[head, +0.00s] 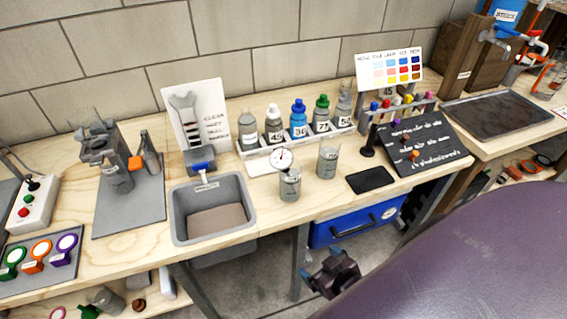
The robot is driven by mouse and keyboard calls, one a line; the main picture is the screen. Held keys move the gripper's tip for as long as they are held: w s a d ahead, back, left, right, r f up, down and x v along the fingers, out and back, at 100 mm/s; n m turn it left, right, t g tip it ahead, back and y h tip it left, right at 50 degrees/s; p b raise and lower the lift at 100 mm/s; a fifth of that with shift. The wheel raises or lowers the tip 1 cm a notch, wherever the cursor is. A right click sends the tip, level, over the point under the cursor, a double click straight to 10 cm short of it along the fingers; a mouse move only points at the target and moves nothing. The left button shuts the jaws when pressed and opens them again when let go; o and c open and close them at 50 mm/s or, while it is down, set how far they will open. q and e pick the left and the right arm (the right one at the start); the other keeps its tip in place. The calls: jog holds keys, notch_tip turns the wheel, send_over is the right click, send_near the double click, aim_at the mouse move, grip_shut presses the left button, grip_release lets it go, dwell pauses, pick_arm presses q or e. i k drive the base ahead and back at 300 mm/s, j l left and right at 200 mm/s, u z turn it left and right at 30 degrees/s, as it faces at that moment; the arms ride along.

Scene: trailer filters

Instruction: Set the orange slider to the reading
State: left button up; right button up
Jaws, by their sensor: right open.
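A black sloped panel (430,146) with white lettering stands on the right of the bench. It carries several small coloured knobs in rows. The orange slider (414,155) is the knob in the lowest row; its exact setting is too small to read. A round white dial gauge (282,158) sits on top of a grey beaker (290,184); its needle shows, but the numbers are not legible. My right gripper (328,270) is open and empty, low in front of the bench, well away from the panel. My left gripper is not in view.
A grey sink (247,185), a rack of labelled bottles (244,155) and a second beaker (327,162) stand left of the panel. A black pad (370,180) lies before it. A colour chart (388,57) stands behind.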

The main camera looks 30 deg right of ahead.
aim_at(415, 154)
jog(key=z, duration=2.05)
